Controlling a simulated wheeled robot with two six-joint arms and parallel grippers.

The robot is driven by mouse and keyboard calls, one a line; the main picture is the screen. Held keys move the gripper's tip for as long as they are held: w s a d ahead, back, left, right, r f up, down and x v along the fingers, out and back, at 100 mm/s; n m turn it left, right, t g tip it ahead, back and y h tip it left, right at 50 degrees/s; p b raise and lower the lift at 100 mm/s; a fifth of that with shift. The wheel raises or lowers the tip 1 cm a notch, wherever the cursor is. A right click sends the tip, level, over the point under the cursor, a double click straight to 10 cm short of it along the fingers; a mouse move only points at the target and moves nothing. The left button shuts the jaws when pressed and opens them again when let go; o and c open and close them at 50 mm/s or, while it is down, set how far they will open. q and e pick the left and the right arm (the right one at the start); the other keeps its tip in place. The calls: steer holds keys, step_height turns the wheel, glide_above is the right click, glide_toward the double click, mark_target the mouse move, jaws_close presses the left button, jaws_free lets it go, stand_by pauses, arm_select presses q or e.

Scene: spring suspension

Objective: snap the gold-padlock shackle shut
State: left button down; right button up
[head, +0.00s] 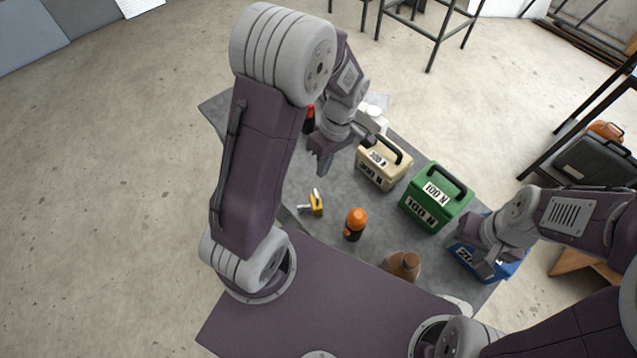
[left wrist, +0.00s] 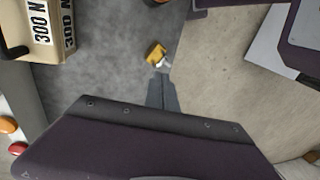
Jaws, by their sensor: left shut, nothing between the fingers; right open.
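The gold padlock (head: 317,208) lies on the grey table near its left edge, with its pale shackle (head: 313,195) sticking out; I cannot tell the shackle's exact gap. In the left wrist view the padlock (left wrist: 155,52) is beyond my fingertips, with its shackle (left wrist: 163,64) on the side facing them. My left gripper (head: 319,170) is shut and empty, above the table and apart from the padlock. Its closed fingers also show in the left wrist view (left wrist: 162,88). My right gripper (head: 486,268) is open, over the blue box at the right.
A beige box (head: 379,168), a green box (head: 432,205) and a blue box (head: 476,262), all with handles, stand along the table's far side. An orange-capped bottle (head: 355,224) and a brown object (head: 403,265) stand nearer. Bare table (head: 345,190) surrounds the padlock's right side.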

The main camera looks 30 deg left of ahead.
mark_target(316, 192)
arm_select(q)
steer(key=p+x, duration=0.1)
steer(key=x, duration=0.7)
steer(key=shift+a, duration=0.1)
steer(key=shift+s, duration=0.1)
steer(key=shift+w+b+x, duration=0.2)
steer(key=shift+b+x, duration=0.85)
steer(key=shift+b, duration=0.05)
steer(key=shift+s+r, duration=0.1)
steer(key=shift+s, duration=0.1)
steer(key=shift+w+r, duration=0.1)
steer(key=shift+w, duration=0.1)
steer(key=v, duration=0.9)
steer(key=shift+d+b, duration=0.25)
steer(key=shift+b, duration=0.05)
